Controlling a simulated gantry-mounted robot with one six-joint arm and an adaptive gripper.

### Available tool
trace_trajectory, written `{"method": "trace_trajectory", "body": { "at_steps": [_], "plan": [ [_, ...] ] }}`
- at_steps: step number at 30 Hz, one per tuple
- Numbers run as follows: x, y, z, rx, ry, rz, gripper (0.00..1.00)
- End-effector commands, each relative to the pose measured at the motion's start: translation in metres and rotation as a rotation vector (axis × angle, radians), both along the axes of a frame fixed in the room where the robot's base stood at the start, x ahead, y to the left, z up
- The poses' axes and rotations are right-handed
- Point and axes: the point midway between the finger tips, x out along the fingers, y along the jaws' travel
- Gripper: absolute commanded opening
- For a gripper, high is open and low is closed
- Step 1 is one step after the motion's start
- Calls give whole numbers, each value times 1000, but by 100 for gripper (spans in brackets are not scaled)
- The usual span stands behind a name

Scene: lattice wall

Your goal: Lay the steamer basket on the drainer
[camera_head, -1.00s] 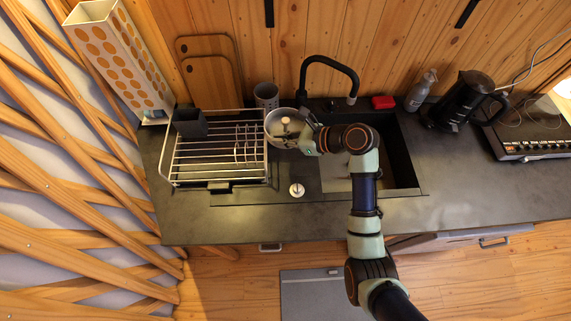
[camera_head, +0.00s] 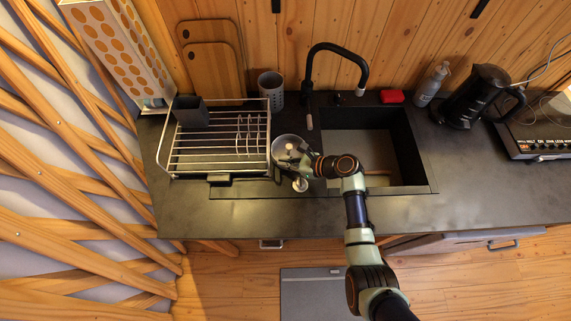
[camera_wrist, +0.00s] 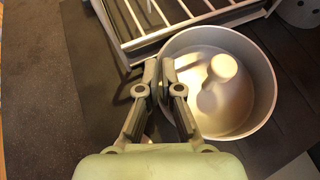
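The steamer basket is a round, shallow metal bowl (camera_head: 284,143) with a central post. In the wrist view the basket (camera_wrist: 262,82) fills the right side, open side up. My gripper (camera_head: 302,160) reaches it from the right in the head view. In the wrist view the fingers (camera_wrist: 160,68) are closed together on the basket's near left rim, one on each side. The drainer (camera_head: 190,160) is a silver wire rack just left of the basket; its bars (camera_wrist: 150,38) also show beyond the rim. Whether the basket touches the rack or counter is unclear.
A dark cutlery holder (camera_head: 190,112) stands in the drainer's back left, with upright wire dividers (camera_head: 247,135) at its right. A grey perforated cup (camera_head: 270,88) stands behind the basket. The sink (camera_head: 400,150) and black tap (camera_head: 335,48) lie right. A small round knob (camera_head: 300,185) sits in front.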

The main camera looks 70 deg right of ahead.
Motion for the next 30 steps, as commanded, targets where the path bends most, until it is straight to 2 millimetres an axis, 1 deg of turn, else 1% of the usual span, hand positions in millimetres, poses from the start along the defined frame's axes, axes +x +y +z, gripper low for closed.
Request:
{"method": "trace_trajectory", "body": {
  "at_steps": [1,2,11,17,25,27,30],
  "plan": [
    [0,-1,-5,-2,-1,0,0],
    [0,-1,-6,-3,-1,-1,0],
    [0,0,-8,-1,-1,0,0],
    [0,0,-8,-1,-1,0,31],
    [0,0,-7,-1,-1,0,31],
    [0,0,-3,-2,-1,0,31],
    [-13,-1,3,-2,-1,-3,31]
  ]
}}
